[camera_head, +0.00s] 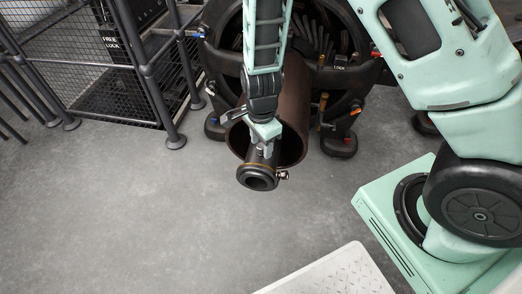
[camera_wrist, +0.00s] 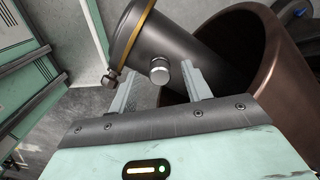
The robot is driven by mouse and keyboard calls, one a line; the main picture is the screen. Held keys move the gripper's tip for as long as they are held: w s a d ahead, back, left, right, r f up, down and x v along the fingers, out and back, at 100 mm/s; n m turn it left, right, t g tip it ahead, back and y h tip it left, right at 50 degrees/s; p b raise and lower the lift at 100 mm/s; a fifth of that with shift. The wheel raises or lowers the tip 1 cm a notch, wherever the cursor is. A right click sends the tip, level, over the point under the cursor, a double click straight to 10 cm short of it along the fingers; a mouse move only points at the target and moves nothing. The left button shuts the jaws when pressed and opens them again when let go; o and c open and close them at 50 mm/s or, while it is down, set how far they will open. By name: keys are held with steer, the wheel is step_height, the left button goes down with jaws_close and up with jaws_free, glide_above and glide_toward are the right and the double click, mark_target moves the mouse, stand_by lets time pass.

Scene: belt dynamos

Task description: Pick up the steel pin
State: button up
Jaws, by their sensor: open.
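The steel pin (camera_wrist: 159,71) is a short, bright round stub that stands out from the side of a dark cylinder (camera_wrist: 165,42) with a brass-coloured band. My gripper (camera_wrist: 160,85) is open, with one finger on each side of the pin in the wrist view. I see a gap between the pin and each finger. In the head view my gripper (camera_head: 264,136) points down onto the top of the dark cylinder (camera_head: 257,176), and it largely hides the pin there. A smaller metal fitting (camera_wrist: 110,79) sits on the cylinder near the band, left of the pin.
A wide brown open tube (camera_head: 294,120) lies right behind the dark cylinder, close to my gripper. Behind it stands a large round dark machine frame (camera_head: 357,77). A mesh cage (camera_head: 95,70) is at left.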

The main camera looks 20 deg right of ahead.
mark_target(261, 145)
jaws_close()
steer(key=shift+r, duration=0.15)
step_height(261, 145, up, 10)
steer(key=p, duration=0.3)
steer(key=shift+p, duration=0.3)
